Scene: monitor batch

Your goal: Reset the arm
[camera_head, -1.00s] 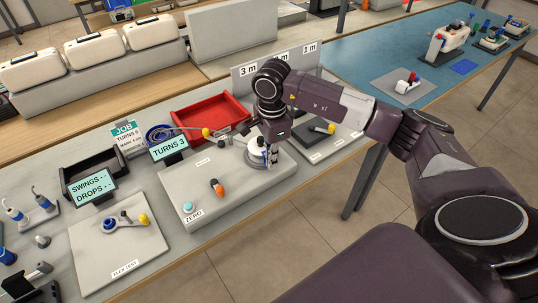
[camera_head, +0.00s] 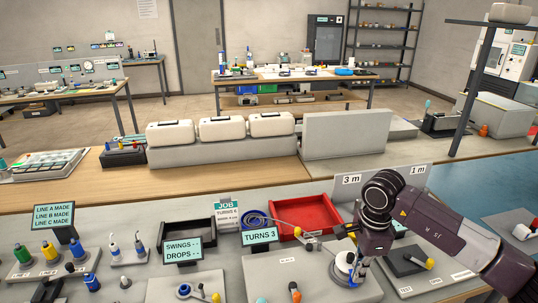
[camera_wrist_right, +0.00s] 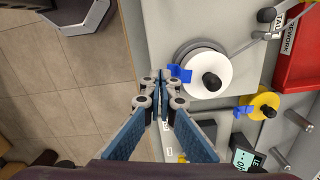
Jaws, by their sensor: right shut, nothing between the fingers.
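My right arm (camera_head: 430,220) comes in from the right in the head view and bends down at the wrist over the grey fixture. My right gripper (camera_head: 360,280) points down beside the white reel (camera_head: 341,272). In the right wrist view its blue-padded fingers (camera_wrist_right: 160,82) are closed together with nothing between them. The white reel (camera_wrist_right: 215,85) with its black knob is just right of the fingertips there; I cannot tell whether they touch. My left gripper is not in view.
The red tray (camera_head: 318,219) lies behind the fixture, near the "TURNS 3" display (camera_head: 260,236). The 3 m and 1 m panel (camera_head: 385,180) stands behind my wrist. In the right wrist view, tiled floor (camera_wrist_right: 70,90) lies left of the bench edge.

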